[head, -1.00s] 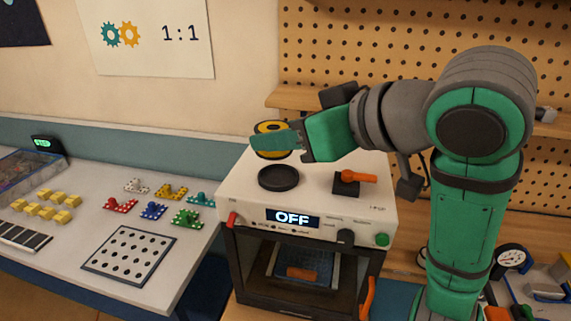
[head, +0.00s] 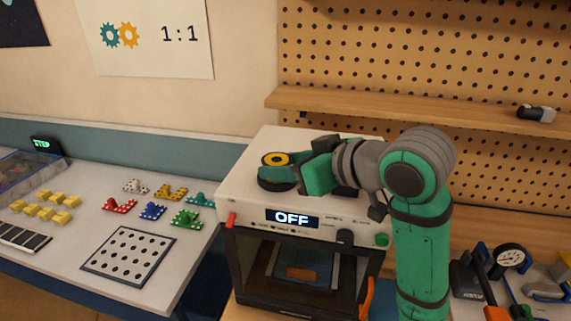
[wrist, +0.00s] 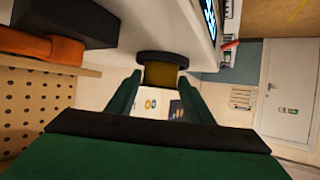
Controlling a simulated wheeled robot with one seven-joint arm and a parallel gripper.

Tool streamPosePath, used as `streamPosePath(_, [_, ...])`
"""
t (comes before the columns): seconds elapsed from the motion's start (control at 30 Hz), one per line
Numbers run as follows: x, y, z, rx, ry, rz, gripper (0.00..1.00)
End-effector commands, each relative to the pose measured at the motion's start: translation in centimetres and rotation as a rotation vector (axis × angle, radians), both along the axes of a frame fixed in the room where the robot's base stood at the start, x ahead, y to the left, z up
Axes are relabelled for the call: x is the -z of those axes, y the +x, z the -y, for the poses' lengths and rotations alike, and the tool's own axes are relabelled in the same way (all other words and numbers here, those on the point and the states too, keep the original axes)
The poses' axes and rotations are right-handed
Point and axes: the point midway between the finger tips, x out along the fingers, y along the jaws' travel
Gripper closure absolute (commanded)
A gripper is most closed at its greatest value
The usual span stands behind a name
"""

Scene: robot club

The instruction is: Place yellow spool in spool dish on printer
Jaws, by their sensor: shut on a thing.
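The yellow spool (head: 276,158), with dark flanges and a dark centre, is at the spool dish on the printer's top. The dark spool dish (head: 270,184) shows just below it, partly covered by the spool and a green finger. I cannot tell whether the spool touches the dish or hangs slightly above it. My gripper (head: 279,172) is shut on the spool from the right. In the wrist view the spool's yellow side (wrist: 165,76) sits between my two green fingers (wrist: 164,88). The white printer (head: 240,196) stands below, its display reading OFF.
A black block with an orange lever (wrist: 52,48) is near my gripper on the printer top; my arm mostly hides it in the head view. A wooden shelf (head: 400,108) runs behind. A table (head: 65,240) with coloured pieces lies left.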

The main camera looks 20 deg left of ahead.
Motion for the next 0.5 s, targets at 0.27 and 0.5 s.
streamPosePath(0.27, [0.17, 0.01, 0.11, 0.002, 0.001, 0.000, 0.79])
streamPosePath(0.5, [0.22, 0.00, 0.02, 0.000, -0.001, 0.001, 0.34])
